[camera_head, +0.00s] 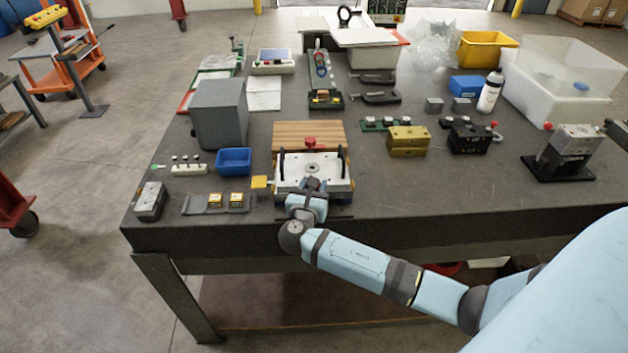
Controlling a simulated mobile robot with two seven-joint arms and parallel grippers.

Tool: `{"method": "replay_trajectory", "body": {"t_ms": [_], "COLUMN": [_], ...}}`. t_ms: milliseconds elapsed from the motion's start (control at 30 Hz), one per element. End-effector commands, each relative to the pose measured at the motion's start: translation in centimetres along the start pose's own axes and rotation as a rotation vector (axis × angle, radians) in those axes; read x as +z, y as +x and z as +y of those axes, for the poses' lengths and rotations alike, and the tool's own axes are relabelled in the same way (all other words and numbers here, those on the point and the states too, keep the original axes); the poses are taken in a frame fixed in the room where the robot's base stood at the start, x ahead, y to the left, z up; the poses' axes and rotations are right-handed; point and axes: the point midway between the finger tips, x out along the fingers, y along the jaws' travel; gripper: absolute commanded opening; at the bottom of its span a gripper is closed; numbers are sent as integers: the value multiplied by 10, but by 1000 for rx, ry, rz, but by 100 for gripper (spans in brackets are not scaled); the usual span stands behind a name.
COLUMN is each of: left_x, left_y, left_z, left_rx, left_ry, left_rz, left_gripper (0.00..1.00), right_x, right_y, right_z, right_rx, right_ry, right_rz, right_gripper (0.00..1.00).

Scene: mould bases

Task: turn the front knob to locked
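A mould base (286,172) with a light metal top plate and two black upright handles sits near the table's front edge. A round port is in its top plate. A red knob (311,142) stands at its back edge. My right arm comes in from the right, and my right gripper (312,184) is at the middle of the mould base's front side. The front knob is not visible; the gripper and wrist cover that spot. The fingers are too small and covered to tell whether they are open or shut, or touching anything. My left gripper is out of view.
A wooden board (308,131) lies behind the mould base. A blue bin (234,160) and a grey box (220,112) stand to its left. A gold block (408,140) and a black block (468,136) are to its right. Bare table (420,195) lies at front right.

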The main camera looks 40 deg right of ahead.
Motion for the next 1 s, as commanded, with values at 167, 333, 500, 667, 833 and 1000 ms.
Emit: {"method": "replay_trajectory", "body": {"t_ms": [167,333,500,667,833,1000], "left_x": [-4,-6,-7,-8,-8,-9], "left_y": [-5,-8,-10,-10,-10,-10], "left_z": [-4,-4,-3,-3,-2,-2], "left_rx": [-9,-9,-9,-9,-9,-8], "left_ry": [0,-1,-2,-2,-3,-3], "left_rz": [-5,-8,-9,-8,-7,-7], "left_gripper": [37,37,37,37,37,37], "right_x": [2,1,1,1,1,2], "right_y": [0,0,1,2,2,3], "right_z": [1,1,0,0,-1,-1], "right_rx": [-126,-211,-264,-286,-291,-292], "right_ry": [1,1,1,0,0,0], "right_rz": [2,1,0,-3,-4,-5], "right_gripper": [17,18,19,19,19,19]}}
